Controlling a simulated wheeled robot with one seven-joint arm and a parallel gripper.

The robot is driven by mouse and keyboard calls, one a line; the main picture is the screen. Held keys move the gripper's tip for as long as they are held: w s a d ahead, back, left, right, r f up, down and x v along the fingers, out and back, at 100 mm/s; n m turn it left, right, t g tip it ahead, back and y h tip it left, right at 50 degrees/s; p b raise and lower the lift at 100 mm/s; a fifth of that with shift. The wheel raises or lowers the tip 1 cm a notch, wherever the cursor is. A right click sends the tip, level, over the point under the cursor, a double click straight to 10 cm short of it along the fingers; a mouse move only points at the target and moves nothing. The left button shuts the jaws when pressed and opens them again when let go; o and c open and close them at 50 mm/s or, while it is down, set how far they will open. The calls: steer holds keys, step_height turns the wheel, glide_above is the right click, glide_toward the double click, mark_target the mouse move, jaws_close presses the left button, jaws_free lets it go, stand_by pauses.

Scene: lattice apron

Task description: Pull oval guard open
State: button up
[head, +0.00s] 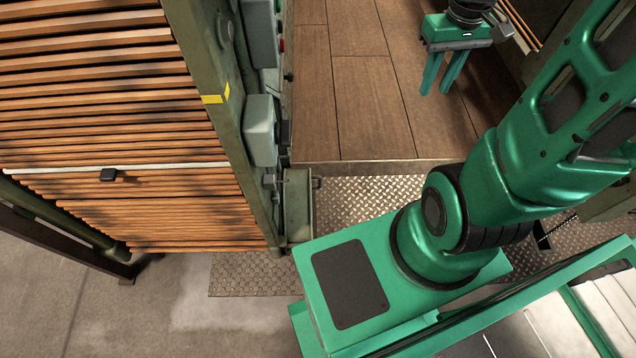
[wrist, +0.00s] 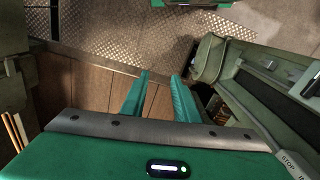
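My gripper (head: 436,88) points down over the brown plank floor at the upper right of the head view. In the wrist view its two green fingers (wrist: 160,80) stand apart with only floor between them, so it is open and empty. A rounded grey-green cover (wrist: 208,58) stands out from the machine to the right of the fingers in the wrist view, apart from them. It may be the oval guard, but its face is turned away and I cannot tell its shape. No oval guard shows clearly in the head view.
A machine with wooden slats (head: 120,110) and grey boxes (head: 260,130) on its post fills the left of the head view. A long green-grey machine frame (wrist: 262,105) runs close on the right in the wrist view. The plank floor (head: 370,105) between is clear.

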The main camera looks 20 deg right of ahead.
steer(key=w+a+f+n, duration=0.1)
steer(key=w+f+n, duration=0.4)
steer(key=w+f, duration=0.7)
steer(key=n+t+y, duration=0.2)
steer(key=n+y, duration=0.2)
steer(key=n, duration=0.5)
glide_toward(320, 181)
steer(key=f, duration=0.2)
steer(key=x, duration=1)
steer(key=shift+w+d+r, duration=0.1)
steer(key=shift+w, duration=0.3)
jaws_close()
